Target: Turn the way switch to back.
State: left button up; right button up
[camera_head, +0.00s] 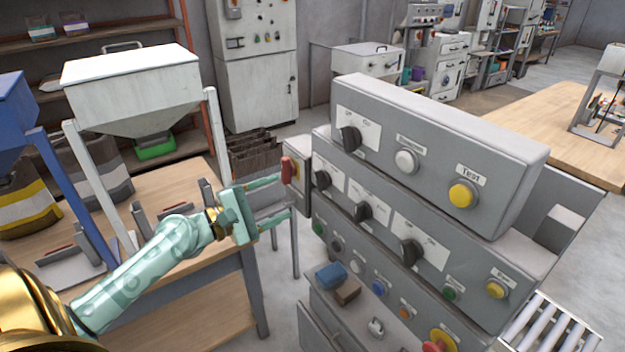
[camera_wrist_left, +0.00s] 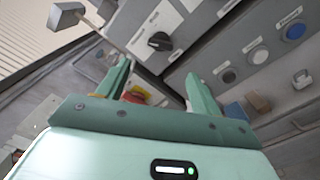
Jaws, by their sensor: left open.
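Several black rotary knobs with white label plates sit on the grey stepped console; their small words are not legible, so I cannot tell which is the way switch. The knobs nearest my left gripper are the upper one (camera_head: 348,138) and the left one of the middle row (camera_head: 321,180). My left gripper (camera_head: 285,196) is open and empty, left of the console, its fingers pointing at it. In the left wrist view a black knob (camera_wrist_left: 159,41) on a white plate lies beyond the open fingertips (camera_wrist_left: 158,72), apart from them. My right gripper is out of view.
A red handle (camera_head: 289,169) on a grey box is close to the upper finger. Blue and brown blocks (camera_head: 331,275) lie on the console's low ledge. A wooden bench (camera_head: 190,300) stands under my left arm, with a white hopper (camera_head: 132,85) behind.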

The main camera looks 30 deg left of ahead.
aim_at(316, 181)
pick_arm(q)
jog(key=p+x, duration=0.1)
jog(key=x, duration=0.8)
jog(key=shift+r+p, duration=0.15)
jog(key=shift+p, duration=0.2)
jog(key=shift+w+d, duration=0.25)
jog(key=shift+w, duration=0.15)
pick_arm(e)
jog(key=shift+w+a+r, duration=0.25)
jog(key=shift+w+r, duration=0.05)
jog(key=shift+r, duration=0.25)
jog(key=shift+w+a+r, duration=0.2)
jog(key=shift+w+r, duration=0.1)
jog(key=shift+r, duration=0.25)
pick_arm(q)
jog(key=c, duration=1)
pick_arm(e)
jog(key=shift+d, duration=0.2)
